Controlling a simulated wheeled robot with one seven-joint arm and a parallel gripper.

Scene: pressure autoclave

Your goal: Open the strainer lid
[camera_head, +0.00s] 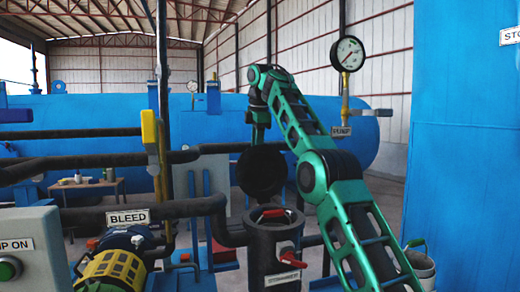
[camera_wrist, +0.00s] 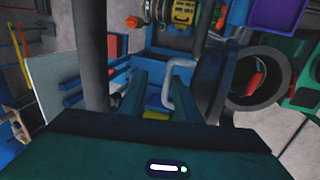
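The strainer (camera_head: 275,240) is a dark upright pot with a white label, in the lower middle of the head view. Its round dark lid (camera_head: 262,172) stands raised, roughly upright, above the back of the pot. In the wrist view the strainer's ring-shaped mouth (camera_wrist: 284,80) is uncovered, and the lid (camera_wrist: 213,85) shows edge-on beside it. A grey bent handle (camera_wrist: 178,92) juts from the lid. My gripper (camera_wrist: 163,88) has its two teal fingers apart, with the handle between them, nearer the right finger. In the head view the lid largely hides the fingertips.
A red handle (camera_head: 270,213) sits by the strainer's mouth. A dark pipe (camera_head: 145,212) runs left, with a yellow-capped motor (camera_head: 115,268) below. A gauge (camera_head: 347,54) stands right of my arm. A large blue tank (camera_head: 90,110) lies behind.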

